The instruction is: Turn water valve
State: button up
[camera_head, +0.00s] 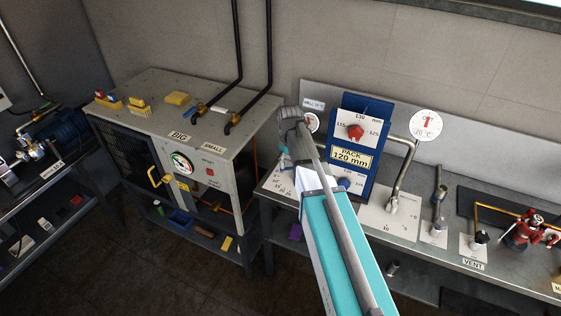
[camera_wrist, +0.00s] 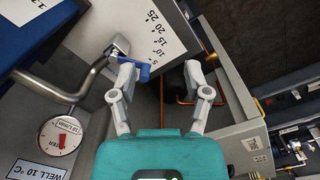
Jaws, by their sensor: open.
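A blue valve handle (camera_wrist: 131,68) sits at the end of a bent metal pipe (camera_wrist: 75,92) in the wrist view, beside a white scale plate (camera_wrist: 150,28) marked 5 to 25. My gripper (camera_wrist: 158,70) is open and empty. Its left finger is at the blue handle and overlaps it in the picture; I cannot tell whether they touch. The right finger is clear of it. In the head view my arm covers most of this spot, and only part of the scale plate (camera_head: 279,182) shows; the fingers cannot be made out there.
A blue panel (camera_head: 376,108) with a red knob (camera_head: 355,131), a blue knob (camera_head: 345,183) and a "PACK 120 mm" label stands right of my arm. A round dial (camera_wrist: 60,131) is above the "WELL 10 °C" label. A grey cabinet (camera_head: 205,145) stands left, beyond a gap.

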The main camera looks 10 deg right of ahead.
jog(key=w+r+n+p, duration=0.1)
jog(key=w+r+n, duration=0.1)
jog(key=w, duration=0.8)
jog(key=shift+w+p, duration=0.3)
jog(key=shift+w, duration=0.05)
jog(key=shift+f, duration=0.1)
notch_tip(320, 180, down, 14)
jog(key=b, duration=1.3)
jog(key=shift+r+b, duration=0.25)
jog(key=shift+b, duration=0.15)
grip_shut()
